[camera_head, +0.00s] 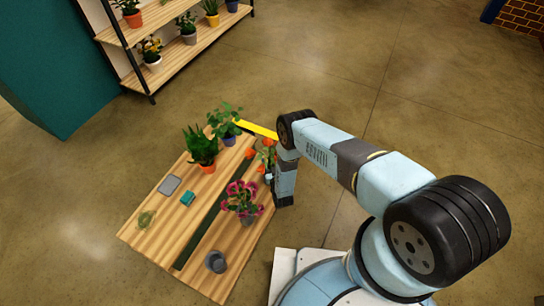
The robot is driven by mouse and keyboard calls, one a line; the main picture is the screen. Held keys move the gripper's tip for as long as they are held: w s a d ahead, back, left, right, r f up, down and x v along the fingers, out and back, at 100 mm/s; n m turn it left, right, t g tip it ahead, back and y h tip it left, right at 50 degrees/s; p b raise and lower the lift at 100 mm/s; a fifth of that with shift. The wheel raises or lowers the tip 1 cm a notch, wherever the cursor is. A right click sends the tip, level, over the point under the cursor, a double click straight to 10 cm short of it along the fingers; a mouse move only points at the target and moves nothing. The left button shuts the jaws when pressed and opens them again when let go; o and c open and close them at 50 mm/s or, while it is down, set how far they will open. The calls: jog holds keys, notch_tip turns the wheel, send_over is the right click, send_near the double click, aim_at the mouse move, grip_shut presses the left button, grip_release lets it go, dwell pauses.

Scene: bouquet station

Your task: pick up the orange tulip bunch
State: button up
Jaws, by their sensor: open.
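The orange tulip bunch (266,156) is at the right edge of the wooden table, with orange blooms and green leaves. My arm's wrist partly covers its right side, and its lower part is hard to make out. My gripper (284,201) points down at the table's right edge, just right of and nearer than the tulips. It is open, and its fingertips are small and dark. I see nothing held in it. I cannot tell whether it touches the bunch.
On the table (150,232) are a magenta-flowered plant (241,198), green plants in orange (202,150) and blue (228,133) pots, a grey cup (216,262), a teal block (188,198) and a grey tile (169,184). A yellow strip (256,130) lies beyond the tulips. Plant shelves (185,50) stand behind.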

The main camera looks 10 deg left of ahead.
jog(key=shift+w, duration=0.2)
jog(key=shift+c, duration=0.4)
grip_shut()
